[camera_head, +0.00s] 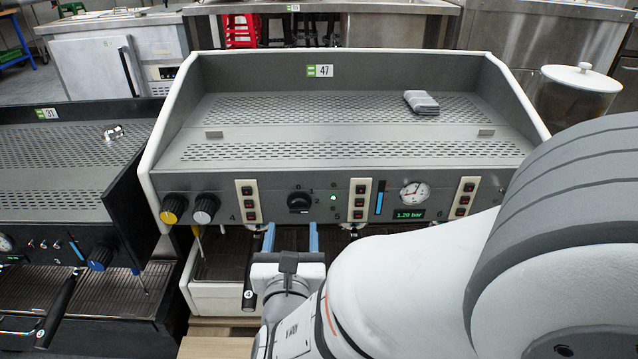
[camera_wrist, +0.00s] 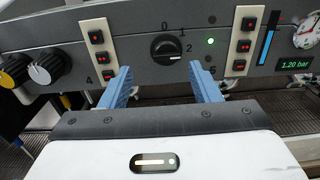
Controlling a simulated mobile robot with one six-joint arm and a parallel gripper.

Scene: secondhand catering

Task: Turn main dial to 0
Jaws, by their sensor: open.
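The main dial (camera_head: 299,201) is a black round knob on the front panel of the coffee machine marked 47. In the wrist view the dial (camera_wrist: 167,46) has the marks 0, 1 and 2 around its upper right. Its raised grip lies roughly sideways, with a small white mark on the side toward 2. My gripper (camera_head: 291,232) is open, with its two blue fingers below the dial. In the wrist view the empty gripper (camera_wrist: 160,78) has a finger low on each side of the dial, apart from it.
A green light (camera_wrist: 210,41) glows right of the dial. Switch strips (camera_head: 248,201) (camera_head: 360,200) flank it. Yellow and grey knobs (camera_head: 173,209) (camera_head: 205,208) sit at the left. A gauge (camera_head: 415,193) and display (camera_head: 409,214) are at the right. A folded grey cloth (camera_head: 421,102) lies on top.

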